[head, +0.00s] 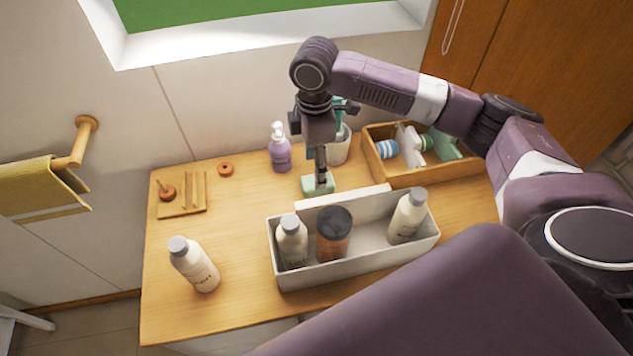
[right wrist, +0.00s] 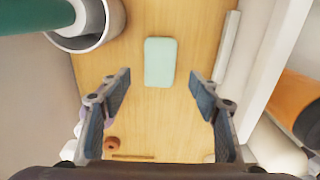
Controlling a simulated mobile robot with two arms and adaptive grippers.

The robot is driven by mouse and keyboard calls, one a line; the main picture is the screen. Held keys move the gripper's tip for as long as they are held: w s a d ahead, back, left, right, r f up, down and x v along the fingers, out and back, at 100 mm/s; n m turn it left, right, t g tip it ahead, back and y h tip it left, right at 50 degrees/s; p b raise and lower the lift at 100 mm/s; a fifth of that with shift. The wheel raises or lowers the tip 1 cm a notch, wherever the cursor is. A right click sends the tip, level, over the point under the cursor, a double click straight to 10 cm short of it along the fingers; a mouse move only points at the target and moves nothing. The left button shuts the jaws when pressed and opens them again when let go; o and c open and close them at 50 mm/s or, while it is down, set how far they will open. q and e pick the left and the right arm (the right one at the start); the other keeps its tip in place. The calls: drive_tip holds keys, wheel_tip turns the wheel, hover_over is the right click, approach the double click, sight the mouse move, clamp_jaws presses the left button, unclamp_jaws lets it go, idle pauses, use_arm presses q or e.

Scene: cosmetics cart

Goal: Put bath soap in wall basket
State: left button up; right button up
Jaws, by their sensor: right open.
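The bath soap looks to be the pale mint-green block (head: 317,185) lying flat on the wooden tabletop, behind the white bin. It also shows in the right wrist view (right wrist: 160,63), ahead of my fingers and lined up with the gap between them. My right gripper (head: 321,176) points down just over the soap. Its fingers (right wrist: 158,84) are spread on both sides with nothing between them. The likely basket is the long white open bin (head: 345,273), which holds two pale bottles and an orange jar with a dark lid. My left gripper is not in view.
A purple pump bottle (head: 280,154) and a grey-white cup (head: 340,151) stand behind the soap. A wooden crate (head: 428,178) with several items is at the right. A white bottle (head: 195,266) and a small wooden rack (head: 182,208) stand at the left. The left-middle tabletop is clear.

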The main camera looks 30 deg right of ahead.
drive_tip(key=shift+f+p, duration=0.55)
drive_tip(key=shift+f, duration=1.8)
drive_tip(key=c, duration=1.4)
drive_tip(key=shift+r, duration=0.2)
